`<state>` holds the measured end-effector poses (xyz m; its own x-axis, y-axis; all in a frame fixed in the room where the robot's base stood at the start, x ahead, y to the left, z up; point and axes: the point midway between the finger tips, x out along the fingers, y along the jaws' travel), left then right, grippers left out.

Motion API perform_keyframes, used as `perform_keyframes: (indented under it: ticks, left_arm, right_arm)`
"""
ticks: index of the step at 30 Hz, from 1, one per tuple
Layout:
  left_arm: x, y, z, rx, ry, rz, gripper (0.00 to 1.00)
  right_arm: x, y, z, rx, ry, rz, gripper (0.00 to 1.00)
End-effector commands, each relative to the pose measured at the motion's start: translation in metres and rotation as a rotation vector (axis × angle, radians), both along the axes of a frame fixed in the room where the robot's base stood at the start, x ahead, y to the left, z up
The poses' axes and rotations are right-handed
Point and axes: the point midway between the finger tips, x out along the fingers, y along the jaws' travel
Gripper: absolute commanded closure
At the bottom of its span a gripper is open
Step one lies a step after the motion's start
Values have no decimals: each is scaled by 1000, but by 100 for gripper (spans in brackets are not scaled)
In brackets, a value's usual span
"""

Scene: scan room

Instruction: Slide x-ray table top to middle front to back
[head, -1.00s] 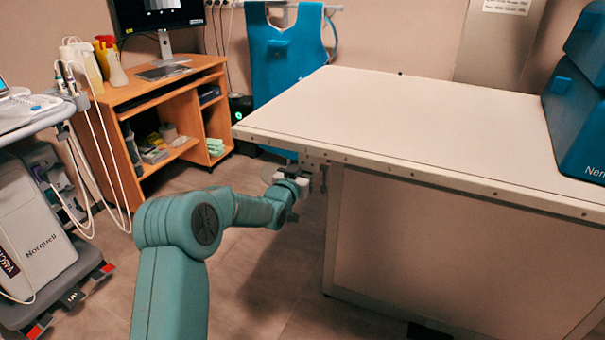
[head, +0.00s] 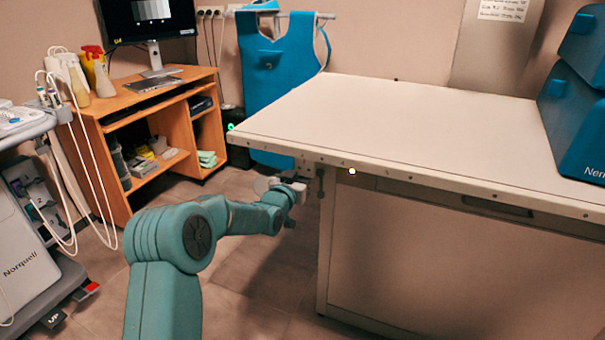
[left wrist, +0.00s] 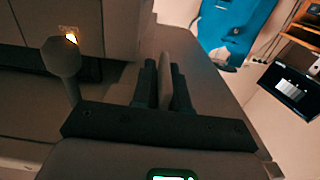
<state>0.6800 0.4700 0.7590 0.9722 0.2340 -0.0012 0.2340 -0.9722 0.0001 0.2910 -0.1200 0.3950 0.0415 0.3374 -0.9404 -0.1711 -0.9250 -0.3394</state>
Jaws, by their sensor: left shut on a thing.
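The x-ray table top (head: 420,125) is a wide pale slab with a studded front edge, resting on a boxy base (head: 450,270). My left gripper (head: 297,190) is low at the front left part of the table, just under the top's edge. In the left wrist view my left gripper (left wrist: 165,88) has its dark fingers shut on a thin grey upright piece (left wrist: 165,72). A dark lever (head: 320,182) hangs under the edge beside the gripper; a knob on a stem (left wrist: 62,58) shows in the wrist view. My right gripper is not in view.
Blue stacked cases (head: 575,125) sit on the table top's right end. A wooden desk (head: 150,130) with a monitor and a grey medical cart (head: 35,240) stand on the left. A blue apron (head: 278,65) hangs behind. Floor between desk and table is clear.

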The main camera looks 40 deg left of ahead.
Motion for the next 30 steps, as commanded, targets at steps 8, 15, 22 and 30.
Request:
perform_keyframes:
  ticks: [8,15,22,30]
  left_arm:
    - [0,0,0,0,-1,0,66]
    - [-3,-1,0,0,0,0,66]
    - [-42,-10,1,1,1,0,66]
    - [-109,-25,1,1,1,2,66]
  right_arm:
    - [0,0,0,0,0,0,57]
    - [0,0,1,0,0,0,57]
    - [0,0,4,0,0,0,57]
    - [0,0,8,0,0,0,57]
